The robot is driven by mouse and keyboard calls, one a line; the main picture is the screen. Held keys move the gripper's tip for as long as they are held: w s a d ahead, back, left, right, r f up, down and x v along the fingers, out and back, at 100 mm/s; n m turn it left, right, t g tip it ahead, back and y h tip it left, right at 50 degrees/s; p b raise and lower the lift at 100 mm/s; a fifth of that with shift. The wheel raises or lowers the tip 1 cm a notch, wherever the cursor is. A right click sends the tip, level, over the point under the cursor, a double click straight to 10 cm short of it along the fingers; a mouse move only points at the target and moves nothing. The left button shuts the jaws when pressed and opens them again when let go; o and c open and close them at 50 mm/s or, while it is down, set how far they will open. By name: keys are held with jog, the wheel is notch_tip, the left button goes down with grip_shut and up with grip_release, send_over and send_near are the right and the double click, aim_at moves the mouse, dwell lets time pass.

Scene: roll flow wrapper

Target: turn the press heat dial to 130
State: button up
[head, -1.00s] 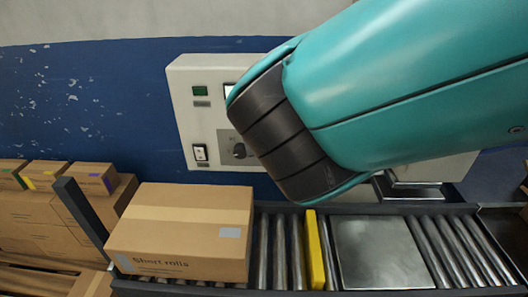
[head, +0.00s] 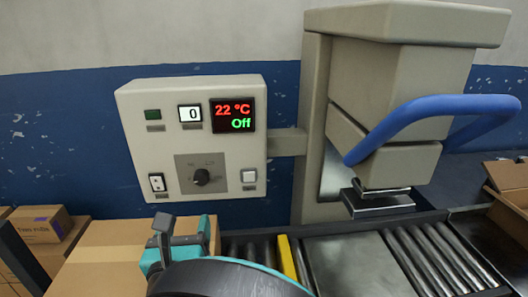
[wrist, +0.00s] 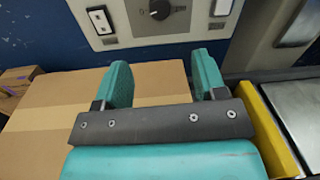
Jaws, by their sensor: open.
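The press heat dial (head: 202,177) is a black round knob on a grey square plate, low in the middle of the beige control box (head: 135,108). It also shows at the top of the wrist view (wrist: 160,9). The display (head: 233,115) above it reads 22 °C in red and Off in green. My gripper (head: 182,228) is below the box, in front of it, over the cardboard box. In the wrist view its two teal fingers (wrist: 160,82) are apart with nothing between them. The dial lies beyond the fingertips, not touched.
A counter (head: 190,113) reads 0; a rocker switch (head: 157,183) and a white button (head: 249,176) flank the dial. The press (head: 400,75) with its blue handle (head: 430,107) stands right. Below are a cardboard box (head: 110,240), a yellow bar (head: 287,258) and the roller conveyor (head: 420,262).

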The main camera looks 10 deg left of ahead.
aim_at(200, 180)
jog(key=w+a, duration=0.1)
jog(key=w, duration=0.3)
jog(key=w+p, duration=0.1)
jog(key=w, duration=0.4)
jog(key=w+a, duration=0.1)
jog(key=w, duration=0.4)
jog(key=shift+w+a+r+p, duration=0.1)
jog(key=shift+w+a+p, duration=0.1)
jog(key=shift+a+p, duration=0.1)
jog(key=c, duration=0.9)
